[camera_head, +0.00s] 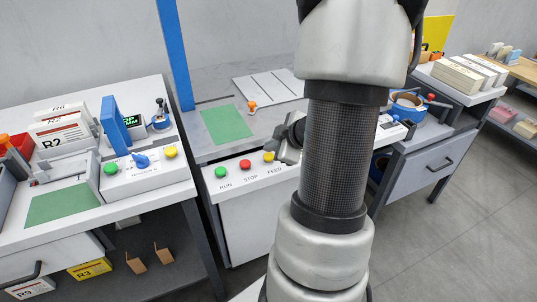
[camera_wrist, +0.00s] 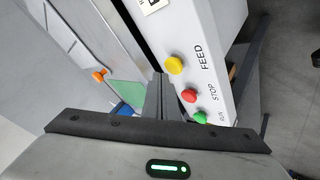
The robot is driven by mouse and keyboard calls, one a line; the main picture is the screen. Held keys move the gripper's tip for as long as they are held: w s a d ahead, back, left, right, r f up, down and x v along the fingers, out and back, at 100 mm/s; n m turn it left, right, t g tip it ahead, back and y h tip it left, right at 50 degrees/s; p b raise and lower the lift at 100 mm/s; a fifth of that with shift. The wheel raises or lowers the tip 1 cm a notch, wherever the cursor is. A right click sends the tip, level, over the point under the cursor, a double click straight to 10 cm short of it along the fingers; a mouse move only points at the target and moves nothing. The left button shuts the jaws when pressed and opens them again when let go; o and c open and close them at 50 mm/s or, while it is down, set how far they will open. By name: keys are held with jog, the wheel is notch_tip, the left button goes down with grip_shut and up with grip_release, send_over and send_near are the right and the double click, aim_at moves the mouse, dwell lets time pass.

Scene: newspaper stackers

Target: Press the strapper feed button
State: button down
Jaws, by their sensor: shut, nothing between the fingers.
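The strapper feed button (camera_head: 269,156) is a yellow button on the white front panel, above the FEED label. It also shows in the wrist view (camera_wrist: 175,65), beside the word FEED. The red stop button (camera_head: 245,164) and the green run button (camera_head: 221,172) sit to its left on the same panel. My gripper (camera_head: 286,150) is just right of the yellow button in the head view, partly hidden behind my arm. In the wrist view its shut, empty fingers (camera_wrist: 159,80) lie close to the yellow button, with a small visible gap between them.
An orange knob (camera_head: 252,106) stands on the machine top by a green mat (camera_head: 227,125). A blue post (camera_head: 173,55) rises at the left rear. Another panel with green, blue and yellow controls (camera_head: 146,163) is at left. A drawer cabinet (camera_head: 430,160) stands at right.

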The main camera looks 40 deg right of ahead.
aim_at(271, 158)
jog(key=shift+r+p, duration=2.6)
jog(key=shift+p, duration=0.15)
jog(key=shift+f, duration=0.1)
